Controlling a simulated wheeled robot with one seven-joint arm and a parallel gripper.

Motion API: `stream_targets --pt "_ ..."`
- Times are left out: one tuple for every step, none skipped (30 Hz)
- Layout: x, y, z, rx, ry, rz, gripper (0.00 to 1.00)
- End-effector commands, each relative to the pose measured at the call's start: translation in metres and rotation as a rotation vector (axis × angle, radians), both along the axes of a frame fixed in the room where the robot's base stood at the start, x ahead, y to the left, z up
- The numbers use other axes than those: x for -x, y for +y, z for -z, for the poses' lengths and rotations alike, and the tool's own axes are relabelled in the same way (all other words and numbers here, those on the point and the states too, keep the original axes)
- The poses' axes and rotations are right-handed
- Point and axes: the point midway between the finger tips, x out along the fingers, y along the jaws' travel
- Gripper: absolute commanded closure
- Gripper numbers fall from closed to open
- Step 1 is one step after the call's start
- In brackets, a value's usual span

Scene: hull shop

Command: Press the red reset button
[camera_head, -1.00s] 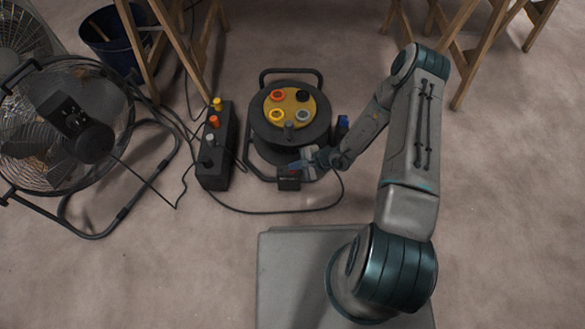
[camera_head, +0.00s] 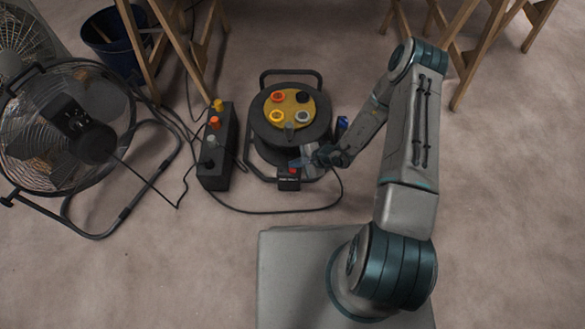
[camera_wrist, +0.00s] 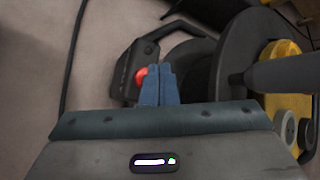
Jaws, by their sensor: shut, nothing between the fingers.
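The red reset button (camera_head: 292,170) sits on top of a small black box (camera_head: 288,183) at the front foot of the cable reel (camera_head: 262,135). In the wrist view the red button (camera_wrist: 141,76) shows just beyond and left of my fingertips, on the black box (camera_wrist: 128,72). My gripper (camera_head: 298,162) is shut and empty, its blue fingers together. In the wrist view the fingertips (camera_wrist: 160,68) partly cover the button's right side. I cannot tell whether they touch it; in the head view they appear slightly behind it.
A black box with coloured knobs (camera_head: 215,160) stands left of the reel. A floor fan (camera_head: 60,180) is farther left. A cable (camera_head: 280,212) loops over the floor in front of the reel. Wooden trestle legs (camera_head: 150,60) stand behind. The floor at front left is clear.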

Motion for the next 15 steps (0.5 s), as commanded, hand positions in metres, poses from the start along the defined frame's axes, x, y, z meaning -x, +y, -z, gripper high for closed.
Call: stream_targets --pt "0.000 0.000 -0.008 0.000 -0.001 -0.001 1.00" --pt "0.000 0.000 -0.011 0.000 -0.001 -0.001 1.00" --pt "0.000 0.000 -0.015 0.001 0.000 -0.001 1.00" --pt "0.000 0.000 -0.018 0.001 0.000 -0.001 1.00" --pt "0.000 0.000 -0.021 0.001 0.000 -0.001 1.00" --pt "0.000 0.000 -0.025 0.001 0.000 -0.001 1.00" --pt "0.000 0.000 -0.028 0.001 0.001 -0.002 1.00" --pt "0.000 0.000 -0.031 0.001 0.001 -0.002 1.00" --pt "0.000 0.000 -0.035 0.001 0.000 -0.001 1.00" --pt "0.000 0.000 -0.038 0.001 0.000 -0.001 1.00" --pt "0.000 0.000 -0.041 0.001 0.000 -0.001 1.00" --pt "0.000 0.000 -0.044 0.001 0.000 -0.001 1.00" --pt "0.000 0.000 -0.045 0.001 0.000 -0.001 1.00" --pt "0.000 0.000 -0.046 0.001 0.000 -0.001 1.00" --pt "0.000 0.000 -0.046 0.000 0.000 0.000 1.00"
